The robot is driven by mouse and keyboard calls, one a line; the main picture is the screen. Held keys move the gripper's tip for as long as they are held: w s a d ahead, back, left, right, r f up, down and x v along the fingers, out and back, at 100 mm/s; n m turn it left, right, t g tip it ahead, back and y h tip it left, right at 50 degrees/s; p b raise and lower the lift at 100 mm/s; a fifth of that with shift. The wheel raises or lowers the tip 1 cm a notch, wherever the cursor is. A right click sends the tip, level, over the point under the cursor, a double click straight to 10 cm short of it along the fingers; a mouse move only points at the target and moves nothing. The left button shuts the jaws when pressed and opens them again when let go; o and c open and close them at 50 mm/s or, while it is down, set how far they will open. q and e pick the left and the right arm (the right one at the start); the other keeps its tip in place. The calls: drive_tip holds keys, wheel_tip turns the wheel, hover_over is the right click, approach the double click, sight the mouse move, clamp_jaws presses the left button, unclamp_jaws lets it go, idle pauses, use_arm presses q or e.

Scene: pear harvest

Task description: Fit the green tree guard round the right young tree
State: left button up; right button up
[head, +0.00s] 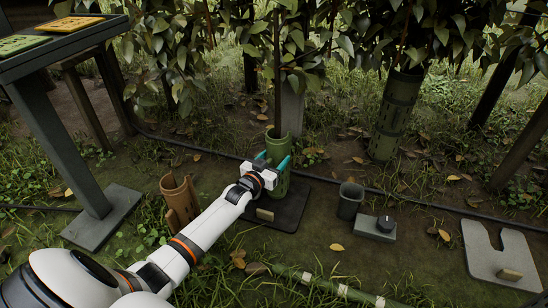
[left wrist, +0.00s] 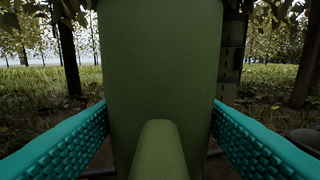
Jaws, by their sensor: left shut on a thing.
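The green tree guard (head: 279,183) is an upright tube on a dark mat (head: 293,212), near the middle of the head view. My left gripper (head: 272,163) is shut on it from the front. In the left wrist view the guard (left wrist: 160,60) fills the middle, and its rounded green handle (left wrist: 160,150) lies between the teal fingers. A thin young trunk (head: 277,70) runs down to the guard's open top; I cannot tell whether it passes inside or behind. Farther right, a dark green mesh sleeve (head: 392,118) surrounds another trunk. My right gripper is not in view.
A brown split tube (head: 178,204) stands left of my arm. A dark cup (head: 350,200) and a grey box with a knob (head: 374,229) stand right of the mat. A notched grey slab (head: 502,250) lies far right. A table (head: 60,50) stands upper left.

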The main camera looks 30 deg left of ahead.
use_arm(q)
drive_tip(key=shift+f, duration=0.2)
drive_tip(key=o, duration=1.1)
drive_tip(key=p, duration=0.1)
drive_tip(key=s+p, duration=0.1)
drive_tip(key=s+r+p, duration=0.1)
drive_tip(key=shift+d, duration=0.25)
drive_tip(key=s+p, duration=0.2)
drive_tip(key=p, duration=0.1)
drive_tip(key=s+d+r+p, duration=0.1)
drive_tip(key=s, duration=0.1)
drive_tip(key=shift+s+d+p, duration=0.1)
drive_tip(key=shift+s+p, duration=0.35)
